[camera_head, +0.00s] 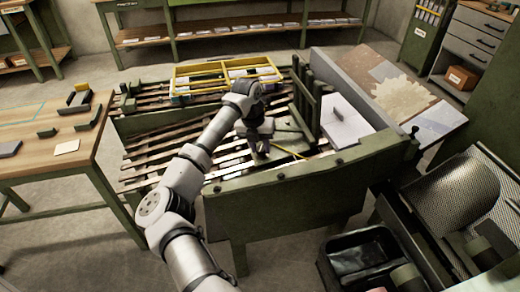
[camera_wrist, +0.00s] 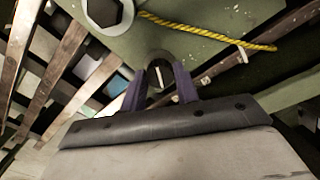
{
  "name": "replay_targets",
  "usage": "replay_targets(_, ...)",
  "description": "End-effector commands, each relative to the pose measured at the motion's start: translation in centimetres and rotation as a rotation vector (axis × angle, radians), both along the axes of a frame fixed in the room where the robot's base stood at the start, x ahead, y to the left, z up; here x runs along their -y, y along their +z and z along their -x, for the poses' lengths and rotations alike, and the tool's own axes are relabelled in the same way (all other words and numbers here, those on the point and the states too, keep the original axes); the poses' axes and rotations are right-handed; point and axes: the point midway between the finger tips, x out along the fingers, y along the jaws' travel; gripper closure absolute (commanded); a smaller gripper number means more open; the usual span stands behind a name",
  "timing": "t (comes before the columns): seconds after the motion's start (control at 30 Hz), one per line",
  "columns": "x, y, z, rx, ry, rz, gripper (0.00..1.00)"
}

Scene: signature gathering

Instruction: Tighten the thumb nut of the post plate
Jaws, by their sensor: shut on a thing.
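In the head view, my gripper (camera_head: 261,152) points down at the slatted bed beside the green upright post (camera_head: 309,112). The thumb nut is too small to make out there.
A yellow rope (camera_wrist: 205,33) crosses the plate close above the fingers. A yellow-framed tray (camera_head: 222,75) sits behind on the slatted bed (camera_head: 160,140). A thick green beam (camera_head: 310,180) stands in front. A wooden workbench (camera_head: 40,130) is at left, a black bin (camera_head: 355,258) at lower right.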

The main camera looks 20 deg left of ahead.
Motion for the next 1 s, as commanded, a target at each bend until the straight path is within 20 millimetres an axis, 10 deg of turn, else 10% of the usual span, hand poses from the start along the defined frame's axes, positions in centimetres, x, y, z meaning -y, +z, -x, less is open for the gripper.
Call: replay_targets(1.0,0.0,0.05,-0.15,0.136,-0.899,-0.092,0.92)
